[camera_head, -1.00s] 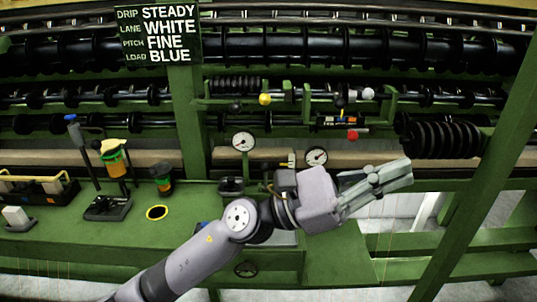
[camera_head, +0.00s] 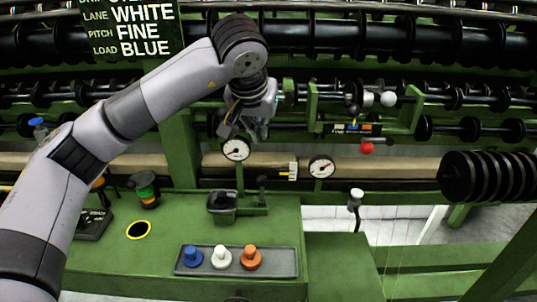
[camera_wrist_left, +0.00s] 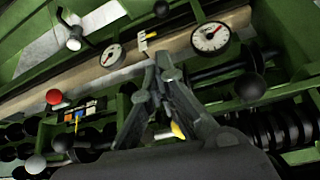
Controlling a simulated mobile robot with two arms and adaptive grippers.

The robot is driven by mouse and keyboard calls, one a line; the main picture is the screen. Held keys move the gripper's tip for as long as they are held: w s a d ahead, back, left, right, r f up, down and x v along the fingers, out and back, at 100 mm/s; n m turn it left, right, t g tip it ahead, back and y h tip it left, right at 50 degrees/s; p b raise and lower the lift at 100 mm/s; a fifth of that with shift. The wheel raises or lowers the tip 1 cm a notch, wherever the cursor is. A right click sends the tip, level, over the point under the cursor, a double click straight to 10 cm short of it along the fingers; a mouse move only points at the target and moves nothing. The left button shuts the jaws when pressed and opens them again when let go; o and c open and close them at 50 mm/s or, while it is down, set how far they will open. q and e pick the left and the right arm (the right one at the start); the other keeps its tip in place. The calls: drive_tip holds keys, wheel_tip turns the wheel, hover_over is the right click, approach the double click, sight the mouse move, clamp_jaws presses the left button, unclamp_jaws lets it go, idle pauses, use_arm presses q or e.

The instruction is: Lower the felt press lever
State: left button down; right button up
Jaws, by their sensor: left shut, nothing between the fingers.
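No label in view names the felt press lever. Several ball-ended levers show on the green frame: a white knob (camera_head: 388,99) and a red knob (camera_head: 367,147) right of my gripper. In the left wrist view are the red knob (camera_wrist_left: 54,97), a dark knob (camera_wrist_left: 250,87) and a yellow part (camera_wrist_left: 178,130) partly hidden behind my fingers. My left gripper (camera_head: 245,132) is shut and empty, pointing down in front of the frame, above the left dial. In the wrist view its fingers (camera_wrist_left: 163,62) meet at the tips. My right gripper is not in view.
Two dials, left (camera_head: 235,150) and right (camera_head: 321,167), stand below the frame. A grey tray (camera_head: 288,262) holds blue, white and orange pegs. A black spool (camera_head: 485,176) juts out at right. The sign (camera_head: 132,30) is partly behind my arm.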

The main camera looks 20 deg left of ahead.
use_arm(q)
drive_tip(key=p, duration=0.2)
hover_over(262, 192)
drive_tip(key=w, duration=0.3)
wheel_tip(262, 192, down, 16)
drive_tip(key=shift+f, duration=0.3)
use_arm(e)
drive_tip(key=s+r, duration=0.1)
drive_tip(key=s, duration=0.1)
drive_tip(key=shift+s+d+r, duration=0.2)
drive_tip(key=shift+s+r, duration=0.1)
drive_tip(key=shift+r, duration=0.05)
